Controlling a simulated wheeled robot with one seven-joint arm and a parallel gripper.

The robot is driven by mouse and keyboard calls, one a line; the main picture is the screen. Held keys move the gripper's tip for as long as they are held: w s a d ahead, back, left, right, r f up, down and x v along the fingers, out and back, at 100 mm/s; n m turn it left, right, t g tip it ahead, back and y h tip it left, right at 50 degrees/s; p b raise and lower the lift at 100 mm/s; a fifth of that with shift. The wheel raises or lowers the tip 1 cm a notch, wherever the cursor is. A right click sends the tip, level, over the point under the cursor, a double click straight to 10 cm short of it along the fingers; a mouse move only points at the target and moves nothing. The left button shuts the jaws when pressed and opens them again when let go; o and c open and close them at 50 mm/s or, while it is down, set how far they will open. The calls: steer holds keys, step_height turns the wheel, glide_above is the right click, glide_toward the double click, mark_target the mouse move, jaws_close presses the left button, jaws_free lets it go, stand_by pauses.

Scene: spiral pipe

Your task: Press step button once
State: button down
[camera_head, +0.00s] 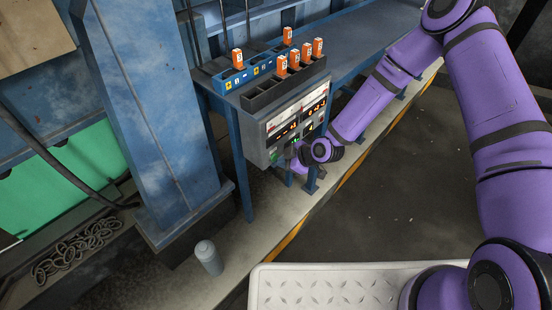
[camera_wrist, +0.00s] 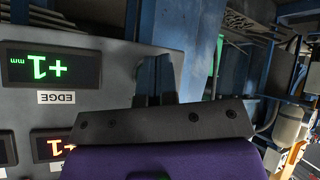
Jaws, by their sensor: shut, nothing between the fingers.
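The grey control box (camera_head: 285,125) hangs at the front of the blue bench, with lit displays on its sloped face. A small green spot shows near its lower left corner, but I cannot tell whether it is the step button. In the wrist view the panel face (camera_wrist: 100,95) appears upside down, with a green "+1 mm" display (camera_wrist: 45,67) above an "EDGE" label (camera_wrist: 56,97). My gripper (camera_head: 291,158) is at the panel's lower edge, shut and empty. Its fingers (camera_wrist: 155,88) show in the wrist view beside the panel; I cannot tell if they touch it. No step label is readable.
Several orange numbered blocks (camera_head: 281,65) stand in a black rack (camera_head: 262,96) and a blue rack (camera_head: 224,82) above the box. A blue column (camera_head: 150,120) stands to the left. A grey bottle (camera_head: 208,257) stands on the floor ledge. The floor at right is clear.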

steer(key=s+d, duration=0.4)
steer(key=shift+d, duration=0.25)
stand_by(0.3)
stand_by(0.6)
steer(key=w+d+r+m+h, duration=0.1)
steer(key=d+r+m+h, duration=0.15)
steer(key=d+r, duration=0.55)
steer(key=d+r+m+t+h, duration=0.1)
steer(key=d+r+m+h, duration=0.15)
steer(key=r, duration=0.95)
steer(key=w+d+r+m+h, duration=0.1)
steer(key=d+r+h, duration=0.2)
steer(key=d+r, duration=0.5)
steer(key=s+d+r+m, duration=0.2)
steer(key=s+r+m, duration=0.3)
steer(key=s+r, duration=0.6)
steer(key=s+d+r+m, duration=0.3)
steer(key=s+r+m, duration=0.3)
steer(key=s+r, duration=0.5)
steer(key=s, duration=0.4)
steer(key=shift+s+d+r+h, duration=0.2)
steer(key=shift+s+d+h, duration=0.1)
steer(key=shift+s, duration=0.1)
